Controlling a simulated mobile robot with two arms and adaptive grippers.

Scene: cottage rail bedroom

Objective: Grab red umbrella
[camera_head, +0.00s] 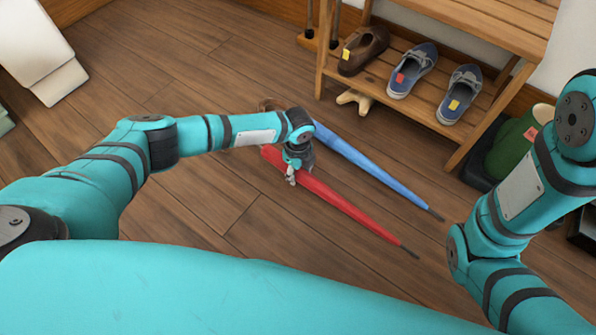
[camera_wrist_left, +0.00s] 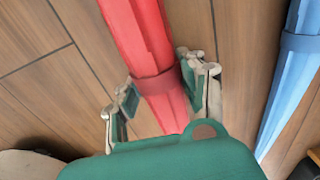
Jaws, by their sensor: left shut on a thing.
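The closed red umbrella (camera_head: 340,202) lies on the wooden floor, its dark tip pointing to the lower right. My left gripper (camera_head: 291,176) is at the umbrella's upper part, with the fingers down around it. In the left wrist view the red umbrella (camera_wrist_left: 136,32) passes between the two fingers, by a darker red strap, and the gripper (camera_wrist_left: 160,82) is shut on it. The handle end is partly hidden by my left arm. My right arm shows at the right, but its gripper is out of view.
A closed blue umbrella (camera_head: 372,168) lies just beside the red one, to its right. A wooden shoe rack (camera_head: 452,148) with a brown shoe (camera_head: 363,50) and blue shoes (camera_head: 412,70) stands behind. Green boots (camera_head: 512,145) are at the right.

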